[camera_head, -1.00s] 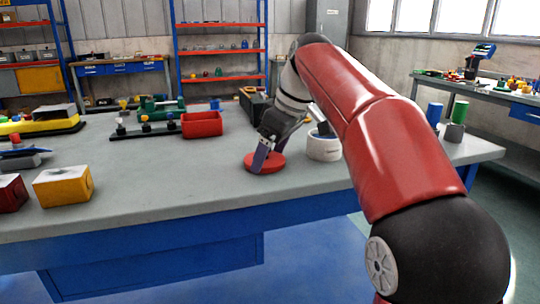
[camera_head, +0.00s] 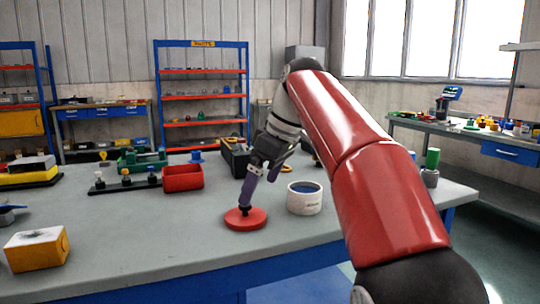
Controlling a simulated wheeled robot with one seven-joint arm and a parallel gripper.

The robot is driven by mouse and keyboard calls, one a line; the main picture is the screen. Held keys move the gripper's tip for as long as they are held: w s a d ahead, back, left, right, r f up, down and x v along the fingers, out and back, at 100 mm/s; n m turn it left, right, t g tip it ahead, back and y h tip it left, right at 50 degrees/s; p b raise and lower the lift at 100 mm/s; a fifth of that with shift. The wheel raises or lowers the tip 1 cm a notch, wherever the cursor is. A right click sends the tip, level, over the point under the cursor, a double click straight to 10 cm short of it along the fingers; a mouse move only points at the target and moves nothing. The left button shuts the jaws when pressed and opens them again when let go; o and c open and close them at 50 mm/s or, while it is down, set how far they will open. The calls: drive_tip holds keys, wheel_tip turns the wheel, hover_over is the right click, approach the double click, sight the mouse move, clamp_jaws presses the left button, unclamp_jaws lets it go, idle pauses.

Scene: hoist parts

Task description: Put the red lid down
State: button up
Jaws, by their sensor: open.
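The red lid (camera_head: 258,217), a round disc with a dark knob, lies flat on the grey workbench. My gripper (camera_head: 260,193) is just above and behind it, with its purple fingers spread and nothing between them. The left finger overlaps the knob in the picture; I cannot tell whether it touches. A white round pot (camera_head: 305,203) with an open top and blue inside stands to the right of the lid, apart from it.
A red bin (camera_head: 183,179) and a black rack with several knobbed parts (camera_head: 125,187) stand behind left. A yellow block (camera_head: 36,252) is at the front left. A dark box (camera_head: 236,162) is behind my gripper. The bench between the yellow block and the lid is clear.

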drive_tip(key=w+v, duration=0.1)
drive_tip(key=v, duration=0.4)
drive_tip(key=s+d+f+m+t+h, duration=0.1)
drive_tip(key=s+d+f+m, duration=0.25)
drive_tip(key=s, duration=0.25)
drive_tip(key=s+d+f+m+t, duration=0.1)
drive_tip(key=s+d+f+m, duration=0.15)
drive_tip(key=s+f, duration=0.25)
drive_tip(key=s+d+f+m+h, duration=0.1)
drive_tip(key=s+d+f+m, duration=0.1)
drive_tip(key=s+f, duration=0.5)
drive_tip(key=s+d+f+m+t+h, duration=0.1)
drive_tip(key=s+f+m, duration=0.3)
drive_tip(key=f, duration=0.8)
drive_tip(key=s+d, duration=0.1)
drive_tip(key=s, duration=0.1)
drive_tip(key=shift+s+d+h, duration=0.2)
drive_tip(key=shift+s+h, duration=0.2)
